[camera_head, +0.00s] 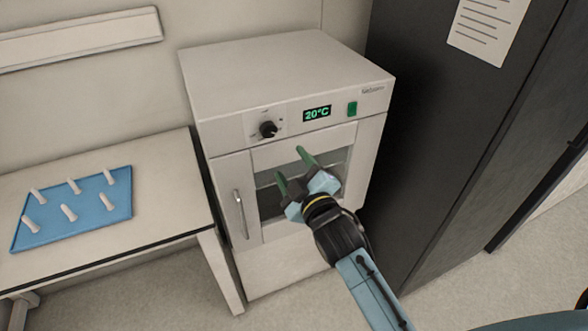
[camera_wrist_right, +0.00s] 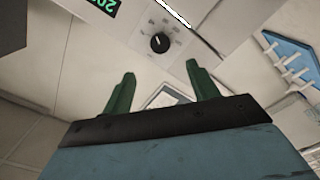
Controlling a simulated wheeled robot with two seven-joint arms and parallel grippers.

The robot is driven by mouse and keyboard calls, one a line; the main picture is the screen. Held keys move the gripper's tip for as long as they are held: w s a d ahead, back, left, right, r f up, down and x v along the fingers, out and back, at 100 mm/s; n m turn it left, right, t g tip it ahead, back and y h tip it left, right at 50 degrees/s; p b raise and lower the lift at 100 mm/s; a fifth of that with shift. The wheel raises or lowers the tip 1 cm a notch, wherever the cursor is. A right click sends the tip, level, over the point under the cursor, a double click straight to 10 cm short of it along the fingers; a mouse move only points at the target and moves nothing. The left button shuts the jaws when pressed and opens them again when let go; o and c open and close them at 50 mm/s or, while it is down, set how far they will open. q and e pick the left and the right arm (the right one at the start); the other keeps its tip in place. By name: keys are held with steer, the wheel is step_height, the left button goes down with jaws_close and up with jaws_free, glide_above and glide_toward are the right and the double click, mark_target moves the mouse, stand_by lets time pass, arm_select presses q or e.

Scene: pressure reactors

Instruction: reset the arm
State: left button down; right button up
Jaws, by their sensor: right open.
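My right gripper (camera_head: 294,168) is open, with its two green fingers apart and nothing between them. It hangs in front of the window of a white oven-like cabinet (camera_head: 285,75). Its fingers also show in the right wrist view (camera_wrist_right: 160,85), with the cabinet's black knob (camera_wrist_right: 160,43) beyond them. In the head view the cabinet's door is shut, with a vertical handle (camera_head: 240,214) to the left of my gripper. The display (camera_head: 317,113) reads 20°C, beside a green switch (camera_head: 352,108). My left gripper is not in view.
A table (camera_head: 165,185) stands left of the cabinet. A blue tray (camera_head: 90,222) with several white pegs lies on it. A tall dark cabinet (camera_head: 440,130) with a paper sheet (camera_head: 488,28) stands close on the right. Floor shows at the bottom.

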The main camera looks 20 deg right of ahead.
steer(key=shift+s, duration=0.15)
stand_by(0.3)
steer(key=s+f+m+g+b, duration=0.1)
steer(key=s+f+g+b, duration=0.2)
steer(key=f, duration=0.9)
steer(key=s+f+m+g, duration=0.15)
steer(key=s+f, duration=0.25)
steer(key=f, duration=0.9)
steer(key=s+f+m+g+b, duration=0.1)
steer(key=s+f+g+b, duration=0.2)
steer(key=f, duration=0.9)
steer(key=s+d+f+m+g+b, duration=0.25)
steer(key=s+f+g, duration=0.35)
steer(key=s+f, duration=1.25)
steer(key=s+d+f+m+g, duration=0.1)
steer(key=s+f, duration=0.2)
steer(key=s, duration=0.5)
steer(key=s+d+f+g+b, duration=0.1)
steer(key=s+f, duration=0.3)
steer(key=s, duration=0.5)
steer(key=shift+s+d+m+g+h, duration=0.3)
steer(key=shift+d+m+g, duration=0.1)
steer(key=shift+d+g, duration=0.4)
steer(key=shift+w, duration=0.1)
